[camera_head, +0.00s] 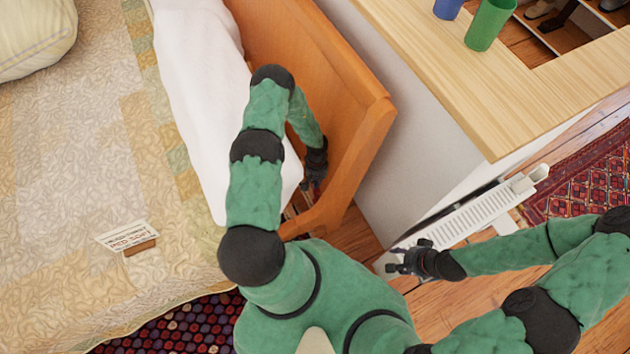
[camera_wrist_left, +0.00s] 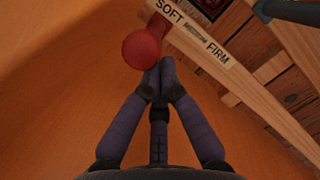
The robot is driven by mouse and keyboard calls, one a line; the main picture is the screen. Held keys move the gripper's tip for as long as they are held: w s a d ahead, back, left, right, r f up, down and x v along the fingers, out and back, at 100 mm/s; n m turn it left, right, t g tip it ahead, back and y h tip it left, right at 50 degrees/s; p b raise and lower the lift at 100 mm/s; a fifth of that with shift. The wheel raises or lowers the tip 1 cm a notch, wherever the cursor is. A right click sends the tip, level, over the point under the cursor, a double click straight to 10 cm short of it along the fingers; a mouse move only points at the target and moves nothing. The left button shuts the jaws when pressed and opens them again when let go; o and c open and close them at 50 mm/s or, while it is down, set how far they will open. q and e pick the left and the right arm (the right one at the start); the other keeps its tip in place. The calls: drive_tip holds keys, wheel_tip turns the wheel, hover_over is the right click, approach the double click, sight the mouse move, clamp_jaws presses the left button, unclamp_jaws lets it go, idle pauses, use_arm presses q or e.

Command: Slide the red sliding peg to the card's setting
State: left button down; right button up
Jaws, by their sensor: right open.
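The red sliding peg (camera_wrist_left: 142,49) shows in the left wrist view, its round knob toward the camera and its stem at the SOFT end of a wooden strip (camera_wrist_left: 238,84) marked SOFT, MEDIUM and FIRM. My left gripper (camera_wrist_left: 159,74) has its fingertips together just below and right of the knob; whether they touch it I cannot tell. In the head view my left gripper (camera_head: 315,182) is beside the bed's wooden end board, partly hidden. The card (camera_head: 127,236) stands on the bed and appears to read RED SOFT. My right gripper (camera_head: 395,263) is open and empty, over the floor.
The orange wooden end board (camera_head: 345,95) borders my left gripper closely. White bedding (camera_head: 205,95) hangs beside my left arm. A light wooden counter (camera_head: 490,105) with a green cup (camera_head: 488,25) stands at the upper right. A white radiator (camera_head: 475,218) is near my right gripper.

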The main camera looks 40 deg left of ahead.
use_arm(q)
drive_tip(key=v, duration=1.2)
drive_tip(key=shift+f, duration=0.1)
